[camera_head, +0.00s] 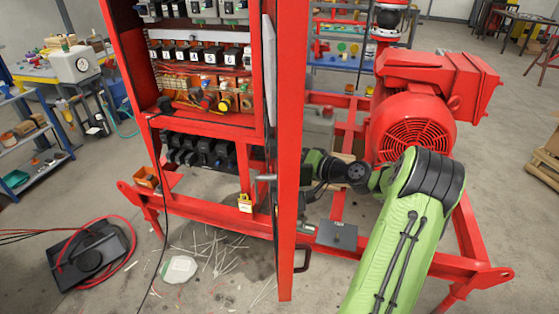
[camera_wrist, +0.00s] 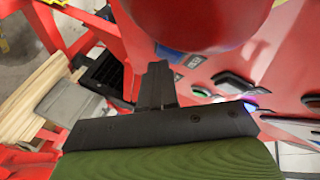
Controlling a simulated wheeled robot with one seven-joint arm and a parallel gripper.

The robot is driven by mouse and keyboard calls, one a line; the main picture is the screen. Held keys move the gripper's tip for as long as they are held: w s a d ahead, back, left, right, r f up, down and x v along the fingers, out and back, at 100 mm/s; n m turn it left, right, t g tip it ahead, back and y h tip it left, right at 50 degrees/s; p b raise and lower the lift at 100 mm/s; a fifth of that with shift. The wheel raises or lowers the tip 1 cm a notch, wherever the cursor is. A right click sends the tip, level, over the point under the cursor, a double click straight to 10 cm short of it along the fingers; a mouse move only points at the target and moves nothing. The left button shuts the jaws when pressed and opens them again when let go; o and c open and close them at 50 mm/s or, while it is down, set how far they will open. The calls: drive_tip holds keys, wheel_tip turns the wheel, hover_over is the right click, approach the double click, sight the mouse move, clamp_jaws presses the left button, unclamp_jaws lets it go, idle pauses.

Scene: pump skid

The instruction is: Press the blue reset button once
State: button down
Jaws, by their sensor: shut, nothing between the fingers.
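In the wrist view, a red panel (camera_wrist: 285,60) carries several buttons. A small lit button with a blue-violet glow (camera_wrist: 250,107) sits just beyond the edge of my gripper's dark body, partly hidden by it. A pale greenish lit button (camera_wrist: 201,91) is to its left, right of the fingers. My gripper (camera_wrist: 158,72) is shut and empty, its black fingers pointing up the picture in front of the panel. I cannot tell whether they touch it. In the head view the red door edge hides the fingertips and the buttons.
A large round red knob (camera_wrist: 195,15) looms close above the fingers in the wrist view. Dark oval buttons (camera_wrist: 235,83) sit nearby. In the head view, the open red cabinet door (camera_head: 289,150) stands left of my arm, and a red motor (camera_head: 415,120) stands behind it.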

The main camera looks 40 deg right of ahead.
idle(0.5)
drive_tip(key=shift+s+d, duration=0.4)
drive_tip(key=shift+d, duration=0.25)
drive_tip(key=d, duration=0.1)
drive_tip(key=s+d+p, duration=0.1)
drive_tip(key=d, duration=0.1)
drive_tip(key=s+d, duration=0.1)
drive_tip(key=shift+s+d, duration=0.15)
drive_tip(key=shift+s, duration=0.1)
idle(0.7)
